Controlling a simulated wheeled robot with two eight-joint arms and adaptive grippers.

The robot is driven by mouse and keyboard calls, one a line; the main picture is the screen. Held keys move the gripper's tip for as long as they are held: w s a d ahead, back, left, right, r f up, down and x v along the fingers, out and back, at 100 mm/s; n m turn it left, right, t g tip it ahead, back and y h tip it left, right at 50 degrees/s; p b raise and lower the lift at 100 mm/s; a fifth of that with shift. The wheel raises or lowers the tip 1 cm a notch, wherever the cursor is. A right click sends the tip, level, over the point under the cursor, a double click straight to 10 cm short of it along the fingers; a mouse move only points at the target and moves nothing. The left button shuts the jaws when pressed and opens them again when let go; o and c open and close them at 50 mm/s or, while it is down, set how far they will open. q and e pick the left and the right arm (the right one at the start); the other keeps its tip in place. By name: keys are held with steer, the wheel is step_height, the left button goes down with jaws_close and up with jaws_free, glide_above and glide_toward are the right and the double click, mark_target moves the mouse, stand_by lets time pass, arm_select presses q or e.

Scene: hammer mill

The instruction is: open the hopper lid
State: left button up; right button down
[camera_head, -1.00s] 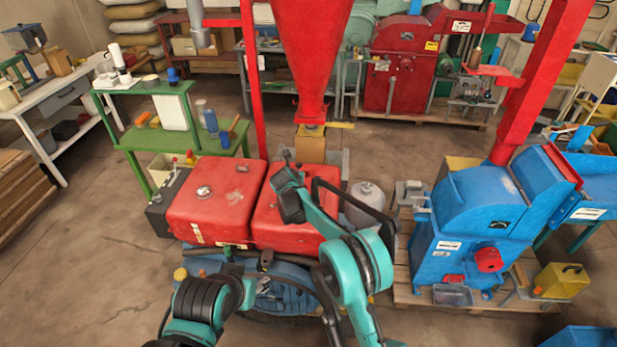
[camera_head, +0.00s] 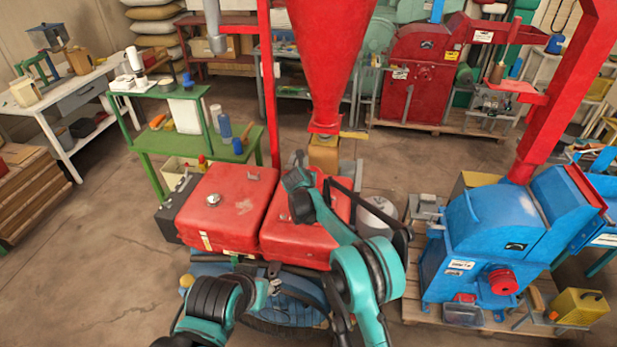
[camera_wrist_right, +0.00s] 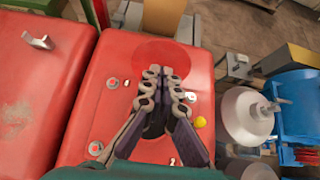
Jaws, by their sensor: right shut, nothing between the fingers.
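Two red box-shaped covers sit side by side on the machine before me, the left one (camera_head: 222,205) and the right one (camera_head: 283,238). I cannot tell which part is the hopper lid. The left cover has a small metal handle (camera_wrist_right: 39,41) on top. The right cover (camera_wrist_right: 100,75) has a round red disc and small round fittings. My right gripper (camera_wrist_right: 168,72) is shut and empty over the right cover; contact is unclear. In the head view my right arm hides much of that cover. My left gripper (camera_head: 268,285) is low in front of the machine, its fingers unclear.
A red funnel hopper (camera_head: 330,60) hangs behind the covers on red posts. A blue machine (camera_head: 485,240) stands on a pallet at right. A white round container (camera_head: 378,212) is close beside the right cover. A green table (camera_head: 160,145) stands behind left.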

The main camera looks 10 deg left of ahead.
steer(key=v, duration=1.2)
